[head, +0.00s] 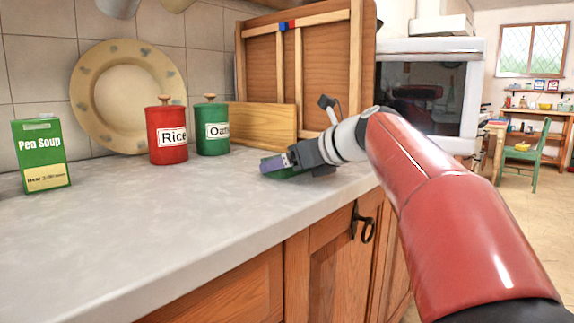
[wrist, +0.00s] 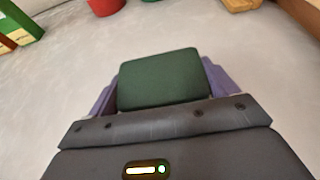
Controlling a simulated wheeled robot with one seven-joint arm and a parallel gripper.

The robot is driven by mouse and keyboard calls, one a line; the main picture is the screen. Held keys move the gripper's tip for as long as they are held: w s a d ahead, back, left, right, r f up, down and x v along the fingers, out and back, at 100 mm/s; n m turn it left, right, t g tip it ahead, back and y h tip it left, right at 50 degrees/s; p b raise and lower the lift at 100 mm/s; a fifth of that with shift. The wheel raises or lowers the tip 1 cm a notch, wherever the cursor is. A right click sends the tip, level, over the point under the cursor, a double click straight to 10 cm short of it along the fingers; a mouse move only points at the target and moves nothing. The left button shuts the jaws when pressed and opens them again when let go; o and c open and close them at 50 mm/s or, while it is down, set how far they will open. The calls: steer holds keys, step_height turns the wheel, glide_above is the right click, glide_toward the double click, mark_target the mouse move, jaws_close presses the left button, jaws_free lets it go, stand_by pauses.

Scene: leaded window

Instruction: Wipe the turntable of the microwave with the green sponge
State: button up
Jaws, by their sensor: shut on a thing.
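The green sponge (wrist: 160,78) sits between the two purple fingers of my gripper (wrist: 158,88) in the wrist view, and the gripper is shut on it. In the head view my gripper (head: 282,163) is low over the counter, and a bit of the green sponge (head: 272,171) shows beside it. I cannot tell whether the sponge touches the counter. The microwave (head: 428,92) stands at the right, behind my arm, with its dark glass front facing the room. Its turntable cannot be made out clearly through the dark front.
On the counter (head: 130,235) stand a pea soup box (head: 42,155), a red rice canister (head: 167,138), a green oats canister (head: 212,130), a large plate (head: 98,105) and a wooden board (head: 262,128). A tall wooden frame (head: 335,70) leans behind. The counter's front left is clear.

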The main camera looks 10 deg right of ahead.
steer(key=shift+r, duration=0.15)
step_height(320, 180, up, 20)
steer(key=p, duration=0.8)
steer(key=shift+p, duration=0.4)
steer(key=o, duration=0.3)
steer(key=shift+c, duration=1.3)
steer(key=shift+f, duration=0.2)
